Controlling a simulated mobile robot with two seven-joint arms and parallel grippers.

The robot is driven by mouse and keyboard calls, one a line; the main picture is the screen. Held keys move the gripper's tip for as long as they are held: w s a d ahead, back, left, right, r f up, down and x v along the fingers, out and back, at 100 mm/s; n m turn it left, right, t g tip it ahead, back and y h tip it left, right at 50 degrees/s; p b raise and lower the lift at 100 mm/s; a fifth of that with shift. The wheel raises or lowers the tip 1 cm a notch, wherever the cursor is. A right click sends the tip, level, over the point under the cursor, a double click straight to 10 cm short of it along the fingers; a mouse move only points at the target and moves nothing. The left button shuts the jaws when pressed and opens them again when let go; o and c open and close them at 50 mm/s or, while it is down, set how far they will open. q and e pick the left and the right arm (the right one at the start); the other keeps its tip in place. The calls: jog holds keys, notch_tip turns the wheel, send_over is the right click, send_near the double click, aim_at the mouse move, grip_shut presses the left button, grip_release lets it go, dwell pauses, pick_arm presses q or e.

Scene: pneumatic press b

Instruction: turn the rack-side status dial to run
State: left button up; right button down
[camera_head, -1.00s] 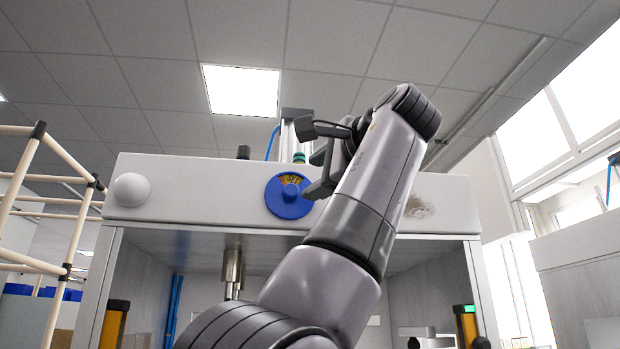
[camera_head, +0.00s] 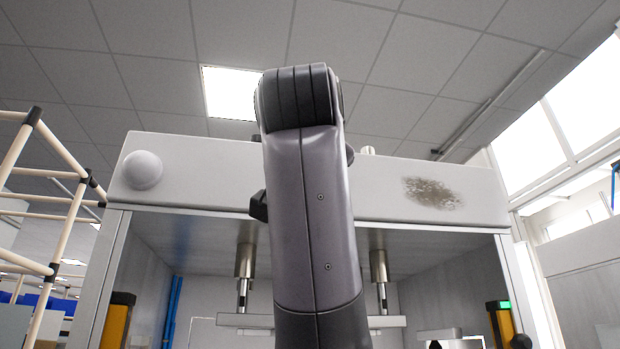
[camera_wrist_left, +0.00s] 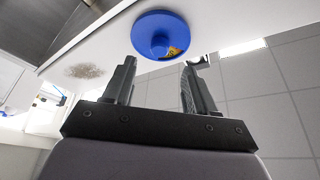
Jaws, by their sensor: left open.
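The blue round status dial (camera_wrist_left: 148,22) shows in the left wrist view on the white press front, with a raised blue hub and a small yellow-orange patch beside it. The patch's lettering is too small to read. In the head view my left arm hides the dial. My left gripper (camera_wrist_left: 158,66) is open, its two dark fingers pointing towards the dial, one to each side below it in the picture. Nothing is between the fingers. Whether they touch the dial I cannot tell. In the head view only a dark bit of the gripper shows beside the arm. My right gripper is not in view.
The white press beam (camera_head: 205,184) spans the head view, with a white round knob (camera_head: 142,170) at its left end and a dark smudge (camera_head: 431,192) at right. Two metal rods (camera_head: 244,270) hang below. A pipe rack (camera_head: 62,150) stands at left.

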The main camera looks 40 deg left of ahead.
pick_arm(q)
jog(key=p+x, duration=0.2)
jog(key=x, duration=0.5)
jog(key=shift+p, duration=0.4)
grip_shut()
